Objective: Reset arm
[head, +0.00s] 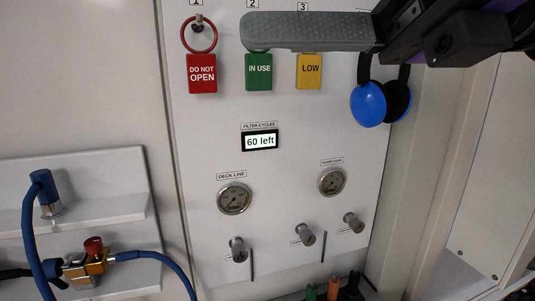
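My gripper (262,31) reaches in from the top right, in front of the fill panel (300,115). Its grey ribbed finger points left, its tip near the hooks marked 2 and 3. Only one finger shows clearly, so I cannot tell whether it is open or shut. Nothing is visibly held. My gripper hides the tops of the green "IN USE" tag (258,72) and the yellow "LOW" tag (309,71). A red "DO NOT OPEN" tag (202,74) hangs from its ring on hook 1, left of the fingertip.
Blue ear defenders (369,104) hang below my gripper's base. Lower down are a "60 left" display (260,141), two gauges (234,199) and several knobs (305,235). Coloured items stand at the bottom.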

